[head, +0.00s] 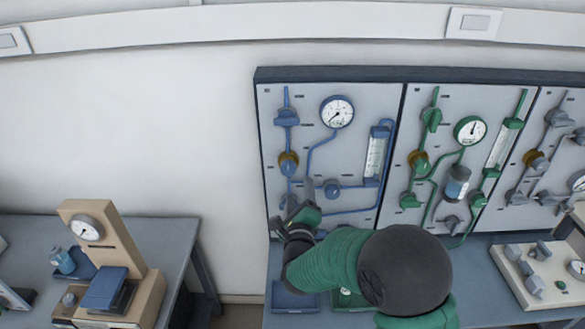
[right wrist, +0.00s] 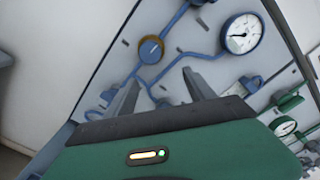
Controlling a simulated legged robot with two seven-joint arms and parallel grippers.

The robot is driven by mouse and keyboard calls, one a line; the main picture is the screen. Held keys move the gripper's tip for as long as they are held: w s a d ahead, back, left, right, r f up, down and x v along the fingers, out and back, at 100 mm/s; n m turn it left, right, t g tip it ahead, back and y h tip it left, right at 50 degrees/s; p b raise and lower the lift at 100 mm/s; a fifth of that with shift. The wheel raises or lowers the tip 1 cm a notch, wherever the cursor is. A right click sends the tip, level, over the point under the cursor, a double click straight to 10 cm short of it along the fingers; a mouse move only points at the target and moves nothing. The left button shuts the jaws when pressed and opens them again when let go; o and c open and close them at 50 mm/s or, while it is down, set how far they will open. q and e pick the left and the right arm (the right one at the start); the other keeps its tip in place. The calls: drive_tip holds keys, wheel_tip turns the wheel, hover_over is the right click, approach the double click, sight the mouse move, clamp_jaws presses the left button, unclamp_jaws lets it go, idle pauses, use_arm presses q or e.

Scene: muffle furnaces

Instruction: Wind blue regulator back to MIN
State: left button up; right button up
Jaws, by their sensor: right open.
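The blue regulator (head: 288,164) is a round blue knob with a brass-coloured ring on the left panel's blue pipework. It also shows in the right wrist view (right wrist: 151,49), beyond the fingertips. Its MIN marking is too small to read. A white dial gauge (head: 337,111) sits up and right of it and shows in the right wrist view (right wrist: 240,33). My right gripper (head: 298,193) is just below the regulator in the head view. In the right wrist view its two fingers (right wrist: 161,84) are spread, with nothing between them and apart from the knob. My left gripper is not in view.
The blue panel also carries a lower blue valve (head: 332,190) and a flowmeter tube (head: 376,155). A green-piped panel (head: 440,150) adjoins on the right. A bench (head: 180,235) with a beige instrument stands at left. Bare wall lies left of the panel.

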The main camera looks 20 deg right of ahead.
sight(288, 172)
drive_tip(key=w+a, duration=0.1)
drive_tip(key=w, duration=0.2)
drive_tip(key=w+p, duration=0.1)
drive_tip(key=w, duration=0.2)
drive_tip(key=w+a+p, duration=0.1)
drive_tip(key=w, duration=0.2)
drive_tip(key=shift+w+a+r, duration=0.35)
drive_tip(key=shift+r, duration=0.05)
drive_tip(key=d, duration=0.2)
drive_tip(key=w+d, duration=0.1)
drive_tip(key=d, duration=0.1)
drive_tip(key=shift+f, duration=0.35)
drive_tip(key=shift+d, duration=0.1)
drive_tip(key=shift+c, duration=0.5)
drive_tip(key=shift+a, duration=0.3)
drive_tip(key=shift+c, duration=1.1)
drive_tip(key=shift+a+r, duration=0.15)
drive_tip(key=shift+a, duration=0.65)
drive_tip(key=c, duration=0.5)
drive_tip(key=shift+a, duration=0.1)
drive_tip(key=shift+c, duration=2.4)
drive_tip(key=shift+d+f, duration=0.2)
drive_tip(key=shift+d, duration=0.25)
drive_tip(key=shift+c, duration=0.3)
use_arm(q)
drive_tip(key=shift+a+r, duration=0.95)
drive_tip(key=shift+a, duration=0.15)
